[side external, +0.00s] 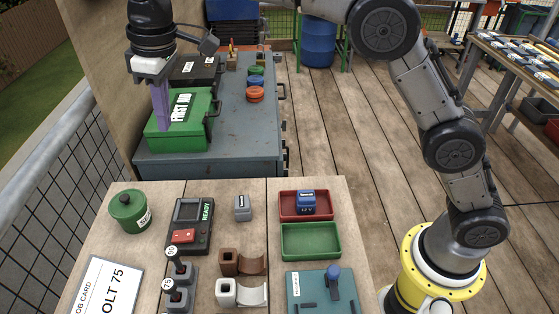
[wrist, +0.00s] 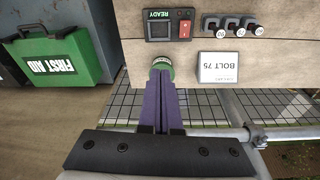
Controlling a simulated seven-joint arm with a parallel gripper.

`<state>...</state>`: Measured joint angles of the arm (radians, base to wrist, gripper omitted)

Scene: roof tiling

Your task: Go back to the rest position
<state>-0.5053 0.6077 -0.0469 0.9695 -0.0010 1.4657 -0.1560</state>
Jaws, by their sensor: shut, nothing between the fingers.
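My gripper (side external: 163,126) has long purple fingers, shut and empty. In the side view it hangs at the upper left, fingers pointing down and overlapping the green first aid box (side external: 182,118) in the picture. In the wrist view the shut fingers (wrist: 162,78) point toward the work table (wrist: 195,50), and their tips cover part of the green jar (wrist: 162,63). The first aid box is off to the left there, apart from the fingers. No rest position is marked in either view.
The table holds a READY device (side external: 190,226), a job card (side external: 103,285), a grey block (side external: 242,207), brown (side external: 232,262) and white (side external: 230,292) holders, a red tray (side external: 285,206) with a blue block, and a green tray (side external: 311,241). A mesh railing (side external: 45,190) runs along the left.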

